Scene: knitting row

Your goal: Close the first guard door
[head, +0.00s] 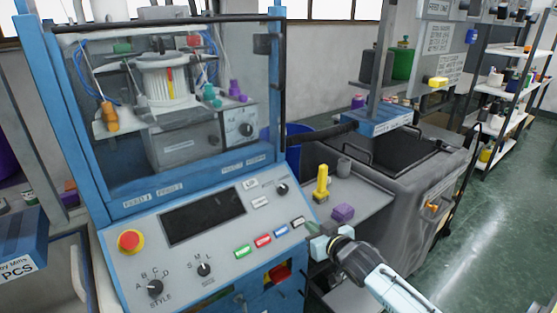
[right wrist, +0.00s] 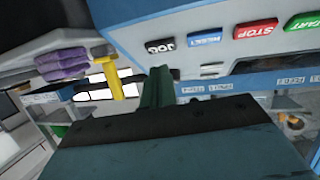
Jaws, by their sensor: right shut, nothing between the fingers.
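The guard door (head: 180,120) is a clear pane with dark edging in the blue frame of the knitting machine at the left of the head view. It appears to lie across the front of the machine's works; I cannot tell whether it is fully shut. A dark vertical bar (head: 282,75) runs down its right side. My right gripper (head: 318,246) is shut and empty, low at the right end of the sloping control panel, close to the JOG button (right wrist: 160,46). Its dark green fingers (right wrist: 157,88) show in the right wrist view. My left gripper is not in view.
The control panel (head: 225,235) has a red stop knob (head: 131,241), dials and coloured buttons. A yellow part (head: 322,181) and a purple block (head: 343,212) sit on the grey shelf beside it. A second machine (head: 400,190) stands to the right, with open green floor (head: 480,230) beyond.

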